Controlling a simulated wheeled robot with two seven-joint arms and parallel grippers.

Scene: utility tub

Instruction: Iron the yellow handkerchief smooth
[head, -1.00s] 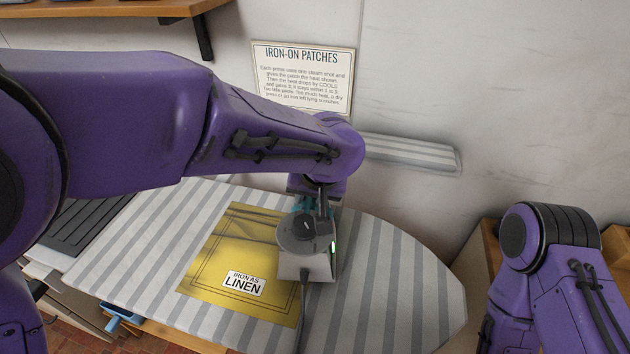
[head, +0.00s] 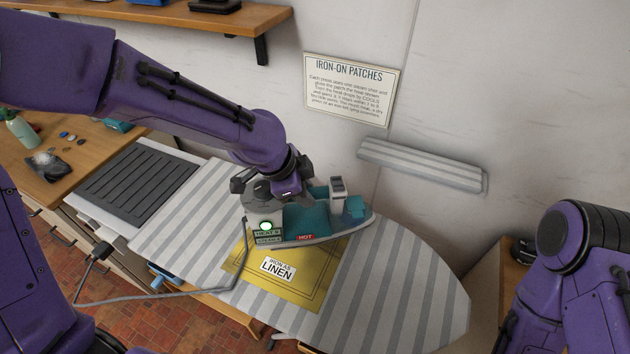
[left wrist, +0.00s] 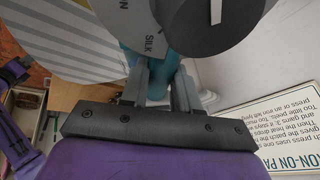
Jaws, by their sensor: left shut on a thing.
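My left gripper (head: 290,186) is shut on the iron's handle. In the left wrist view the fingers (left wrist: 160,85) straddle the teal handle beside the dial (left wrist: 205,20). My right arm shows at the right, its gripper out of view.
The iron's cord (head: 165,294) loops off the left of the board. A dark ribbed rest (head: 138,185) lies left of the board. A sign (head: 350,90) and a striped sleeve board (head: 422,165) are on the wall behind. The board's right end is clear.

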